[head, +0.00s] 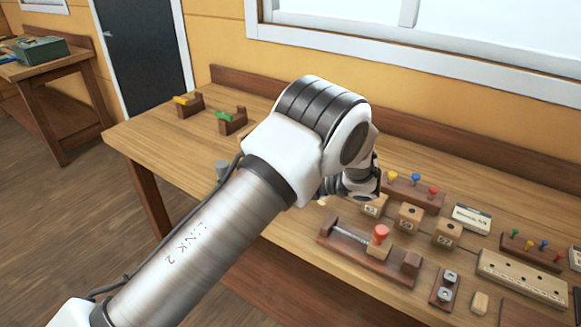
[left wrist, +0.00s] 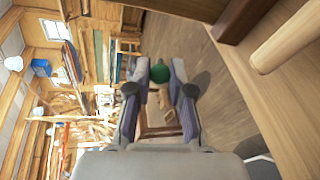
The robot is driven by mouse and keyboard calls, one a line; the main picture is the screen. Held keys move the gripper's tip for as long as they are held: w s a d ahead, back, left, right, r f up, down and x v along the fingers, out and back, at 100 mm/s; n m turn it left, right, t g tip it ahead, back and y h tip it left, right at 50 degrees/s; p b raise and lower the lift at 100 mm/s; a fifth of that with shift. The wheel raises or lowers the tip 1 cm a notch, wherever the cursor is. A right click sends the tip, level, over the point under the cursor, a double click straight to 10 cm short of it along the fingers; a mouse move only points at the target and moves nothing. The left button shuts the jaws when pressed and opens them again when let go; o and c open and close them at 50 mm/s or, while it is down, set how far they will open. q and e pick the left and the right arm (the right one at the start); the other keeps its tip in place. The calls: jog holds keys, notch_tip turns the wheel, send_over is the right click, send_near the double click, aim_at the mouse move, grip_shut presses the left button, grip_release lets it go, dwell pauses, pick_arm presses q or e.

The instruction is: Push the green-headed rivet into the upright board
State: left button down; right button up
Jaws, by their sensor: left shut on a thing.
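The green-headed rivet (left wrist: 159,73) shows in the left wrist view as a round green head between the fingertips of my left gripper (left wrist: 159,82). The gripper is shut on it. The rivet's shank cannot be made out. In the head view my left arm crosses the middle of the bench and hides the fingers and the rivet. I cannot make out the upright board in either view; the arm may cover it. My right gripper is in neither view.
The bench (head: 145,137) holds a rack of yellow, blue and red pegs (head: 412,195), small numbered blocks (head: 408,218), a red-knobbed slide fixture (head: 345,240) and a pale drilled block (head: 520,280). Green-topped (head: 231,121) and yellow-topped (head: 188,104) wooden stands are at the back left.

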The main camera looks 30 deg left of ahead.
pick_arm(q)
jog(key=w+a+r+m+t+y+b, duration=0.1)
jog(key=w+a+m+t+y+b, duration=0.1)
jog(key=w+a+m+t, duration=0.2)
jog(key=shift+w+a+r+t+y, duration=0.35)
jog(key=shift+w+a+t, duration=0.2)
jog(key=shift+w+t, duration=0.2)
jog(key=shift+r, duration=0.1)
jog(key=shift+a, duration=0.1)
dwell(0.5)
jog(key=shift+a, duration=0.35)
jog(key=shift+a+p, duration=0.35)
jog(key=shift+a, duration=0.3)
